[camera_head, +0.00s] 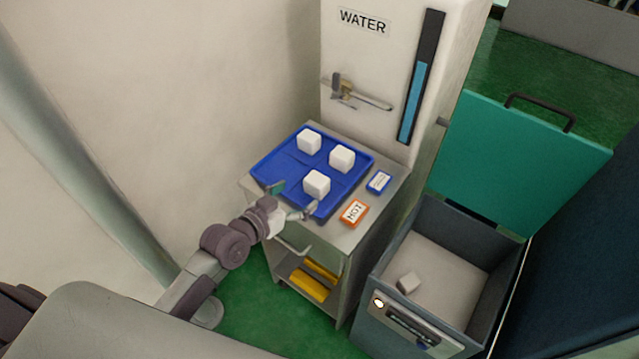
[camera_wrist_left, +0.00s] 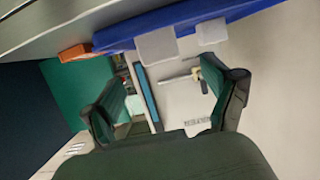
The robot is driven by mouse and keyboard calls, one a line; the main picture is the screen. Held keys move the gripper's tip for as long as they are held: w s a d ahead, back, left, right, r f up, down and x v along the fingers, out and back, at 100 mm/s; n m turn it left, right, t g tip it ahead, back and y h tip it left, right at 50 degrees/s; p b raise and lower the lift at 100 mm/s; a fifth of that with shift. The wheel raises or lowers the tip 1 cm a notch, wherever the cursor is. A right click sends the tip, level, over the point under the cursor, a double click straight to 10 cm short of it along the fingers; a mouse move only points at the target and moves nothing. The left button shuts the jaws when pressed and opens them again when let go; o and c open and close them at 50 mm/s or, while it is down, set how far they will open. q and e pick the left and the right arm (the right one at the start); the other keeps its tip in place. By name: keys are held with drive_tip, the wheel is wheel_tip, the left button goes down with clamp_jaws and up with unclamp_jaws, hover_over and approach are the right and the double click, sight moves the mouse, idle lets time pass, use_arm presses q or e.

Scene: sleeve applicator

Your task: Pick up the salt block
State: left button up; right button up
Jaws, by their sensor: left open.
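Three white blocks sit on a blue tray (camera_head: 276,172) on a grey stand. The front one (camera_head: 316,184) is nearest my left gripper, one (camera_head: 309,142) is at the back left and one (camera_head: 342,158) at the back right. My left gripper (camera_head: 297,195) is open and empty at the tray's front edge, its fingers spread before the front block. In the left wrist view, turned over, the gripper (camera_wrist_left: 168,98) shows open with two white blocks (camera_wrist_left: 157,45) (camera_wrist_left: 211,31) beyond it. I cannot tell which white block is the salt block. My right gripper is out of view.
The WATER cabinet (camera_head: 371,60) stands behind. Yellow items (camera_head: 310,283) lie on the lower shelf.

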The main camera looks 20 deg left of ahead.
sight(311, 186)
use_arm(q)
drive_tip(key=x, duration=0.8)
drive_tip(key=shift+w+d+f, duration=0.1)
drive_tip(key=shift+w+f, duration=0.1)
drive_tip(key=shift+w, duration=0.1)
drive_tip(key=shift+r, duration=0.1)
drive_tip(key=c, duration=1.4)
